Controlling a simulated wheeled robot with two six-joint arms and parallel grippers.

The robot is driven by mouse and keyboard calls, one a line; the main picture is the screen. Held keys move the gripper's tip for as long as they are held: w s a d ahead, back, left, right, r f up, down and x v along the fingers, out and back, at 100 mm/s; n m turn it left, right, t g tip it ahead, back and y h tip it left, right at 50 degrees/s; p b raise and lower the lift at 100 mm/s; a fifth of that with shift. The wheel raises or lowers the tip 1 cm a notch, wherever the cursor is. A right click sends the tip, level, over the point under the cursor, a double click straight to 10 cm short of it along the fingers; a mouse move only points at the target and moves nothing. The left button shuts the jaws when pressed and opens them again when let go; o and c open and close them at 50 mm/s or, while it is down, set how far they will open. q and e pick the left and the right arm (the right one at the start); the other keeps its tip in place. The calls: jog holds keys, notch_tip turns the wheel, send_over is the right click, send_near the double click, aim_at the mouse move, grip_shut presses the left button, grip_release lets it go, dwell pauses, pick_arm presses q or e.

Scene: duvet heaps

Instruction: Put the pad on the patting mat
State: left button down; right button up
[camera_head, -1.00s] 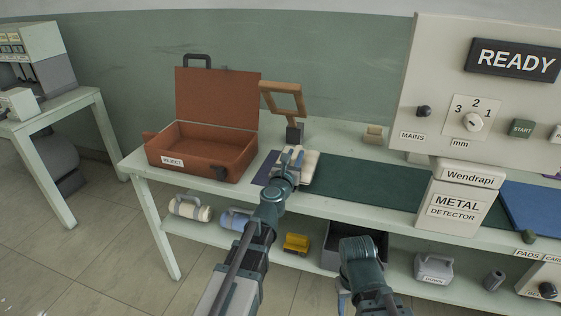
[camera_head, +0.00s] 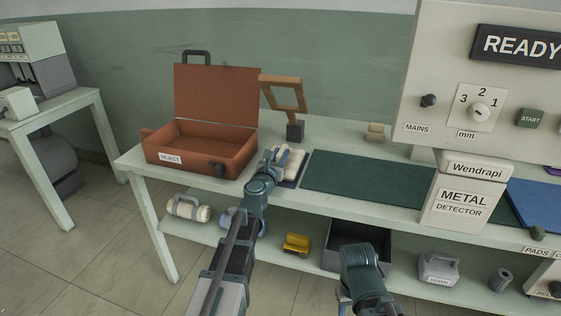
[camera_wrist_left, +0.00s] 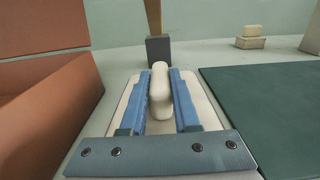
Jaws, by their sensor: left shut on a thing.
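The pad (camera_head: 293,160) is a cream block with a raised handle. In the left wrist view the pad (camera_wrist_left: 208,113) lies below my left gripper (camera_wrist_left: 160,95), whose blue fingers are closed on both sides of the handle. In the head view my left gripper (camera_head: 279,160) and the pad are over a small dark purple mat (camera_head: 302,173), probably the patting mat, between the case and the green belt. The gripper and pad hide most of this mat. I cannot tell whether the pad touches it. My right arm shows low in the head view, but its gripper does not.
The open brown REJECT case (camera_head: 198,148) stands close on the left. A wooden frame on a dark block (camera_head: 295,130) stands just behind the pad. The green belt (camera_head: 365,182) on the right is clear up to the metal detector (camera_head: 462,190).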

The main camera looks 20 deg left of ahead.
pick_arm(q)
jog(key=shift+f, duration=0.1)
jog(key=shift+f, duration=0.1)
jog(key=c, duration=1.1)
grip_release()
jog(key=shift+f, duration=0.1)
jog(key=o, duration=0.4)
jog(key=shift+o, duration=0.2)
jog(key=shift+r, duration=0.3)
jog(key=s, duration=1.2)
jog(key=shift+s+a+f, duration=0.1)
jog(key=shift+a, duration=0.1)
